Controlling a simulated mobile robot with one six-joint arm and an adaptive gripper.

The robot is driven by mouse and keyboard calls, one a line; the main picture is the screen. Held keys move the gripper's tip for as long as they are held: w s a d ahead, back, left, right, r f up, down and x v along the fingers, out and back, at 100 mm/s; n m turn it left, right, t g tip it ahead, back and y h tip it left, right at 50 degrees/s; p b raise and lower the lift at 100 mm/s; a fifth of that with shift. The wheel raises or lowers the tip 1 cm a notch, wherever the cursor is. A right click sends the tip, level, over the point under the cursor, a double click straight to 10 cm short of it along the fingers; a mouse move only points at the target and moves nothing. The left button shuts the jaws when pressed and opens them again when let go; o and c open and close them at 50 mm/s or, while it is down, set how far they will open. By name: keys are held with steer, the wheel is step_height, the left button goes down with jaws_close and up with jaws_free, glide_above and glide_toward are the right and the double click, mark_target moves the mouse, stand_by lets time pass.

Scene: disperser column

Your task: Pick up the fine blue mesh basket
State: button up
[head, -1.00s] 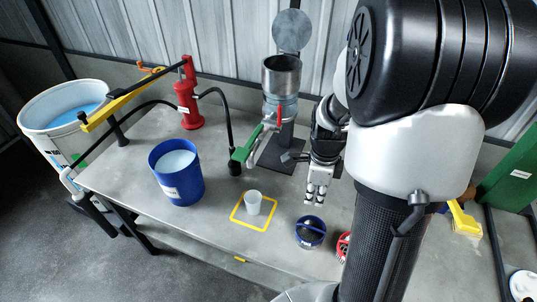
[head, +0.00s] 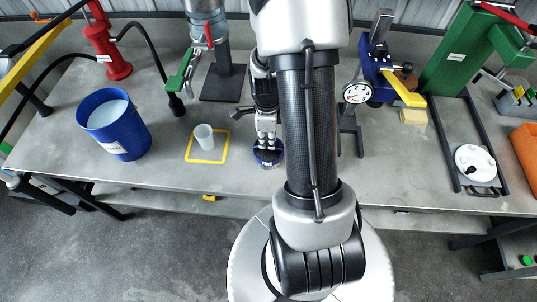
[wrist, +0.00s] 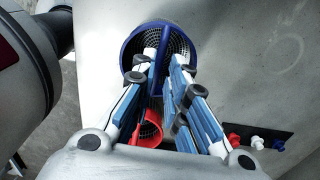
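The fine blue mesh basket (head: 268,158) stands on the grey bench, right of the yellow square. In the wrist view it is a dark blue ring with grey mesh inside (wrist: 134,47) and a blue bar across its top. My gripper (head: 267,140) points down over it, hiding part of its top. In the wrist view my gripper (wrist: 164,66) is open, one fingertip on each side of the blue bar. A gap shows between the fingers; contact with the bar is not clear.
A red basket (wrist: 149,130) sits close by, below the blue one in the wrist view. A translucent cup (head: 204,137) stands in the yellow square (head: 190,157). A blue bucket (head: 118,130) is further left. A dial gauge (head: 357,92) stands to the right.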

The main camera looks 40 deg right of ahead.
steer(key=b, duration=0.2)
glide_above(267, 159)
steer(key=f, duration=0.4)
steer(key=shift+w+d+f, duration=0.1)
steer(key=shift+d+f, duration=0.25)
steer(key=shift+d, duration=0.05)
steer(key=shift+c, duration=0.4)
jaws_close()
steer(key=shift+r, duration=0.1)
